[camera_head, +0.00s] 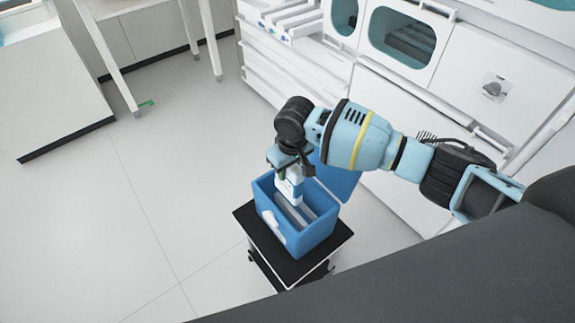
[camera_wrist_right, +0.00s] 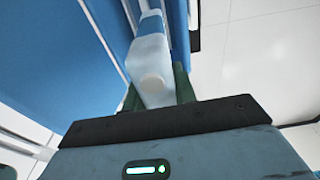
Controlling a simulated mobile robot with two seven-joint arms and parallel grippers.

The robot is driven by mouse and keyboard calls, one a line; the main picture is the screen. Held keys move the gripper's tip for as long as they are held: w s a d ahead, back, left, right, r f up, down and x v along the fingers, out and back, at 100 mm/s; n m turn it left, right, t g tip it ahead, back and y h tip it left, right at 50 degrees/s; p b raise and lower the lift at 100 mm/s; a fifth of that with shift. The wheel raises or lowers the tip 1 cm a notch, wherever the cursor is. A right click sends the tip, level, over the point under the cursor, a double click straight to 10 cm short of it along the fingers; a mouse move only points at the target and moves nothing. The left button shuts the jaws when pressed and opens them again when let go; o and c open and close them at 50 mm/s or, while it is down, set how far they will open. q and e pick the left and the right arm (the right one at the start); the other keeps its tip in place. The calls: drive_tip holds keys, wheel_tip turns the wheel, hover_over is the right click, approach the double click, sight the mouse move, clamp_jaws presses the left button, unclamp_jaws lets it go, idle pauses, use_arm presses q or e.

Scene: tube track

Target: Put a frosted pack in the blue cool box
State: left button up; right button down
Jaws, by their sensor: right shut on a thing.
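The blue cool box (camera_head: 308,241) stands open on a small black-topped cart, its lid (camera_head: 340,178) raised on the far side. Grey and white things lie inside it. My right gripper (camera_head: 287,179) is above the box opening, pointing down, and is shut on a white and blue frosted pack (camera_head: 291,190). The pack hangs at the far left part of the opening, its lower end at about rim height. In the right wrist view the pack (camera_wrist_right: 151,67) sits between the green fingers (camera_wrist_right: 157,92), with blue box wall beside it. My left gripper is not in view.
The cart top (camera_head: 342,236) leaves a narrow black margin around the box. A white cabinet with drawers and oval windows (camera_head: 403,38) stands behind. The floor (camera_head: 150,190) to the left is clear apart from a small green thing (camera_head: 147,103) near a table leg.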

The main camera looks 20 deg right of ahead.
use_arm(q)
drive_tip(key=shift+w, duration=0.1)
use_arm(e)
drive_tip(key=shift+f+b, duration=0.45)
drive_tip(key=shift+f, duration=1.65)
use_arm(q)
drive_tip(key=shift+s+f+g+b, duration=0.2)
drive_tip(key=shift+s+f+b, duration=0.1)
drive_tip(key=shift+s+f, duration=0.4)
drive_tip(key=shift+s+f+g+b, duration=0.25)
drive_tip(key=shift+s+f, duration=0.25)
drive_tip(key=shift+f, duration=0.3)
use_arm(e)
drive_tip(key=shift+f, duration=2.45)
drive_tip(key=shift+f+b, duration=0.55)
drive_tip(key=shift+f, duration=1.05)
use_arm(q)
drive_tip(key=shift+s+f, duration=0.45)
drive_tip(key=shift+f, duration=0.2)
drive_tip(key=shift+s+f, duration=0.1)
use_arm(e)
drive_tip(key=shift+f, duration=0.15)
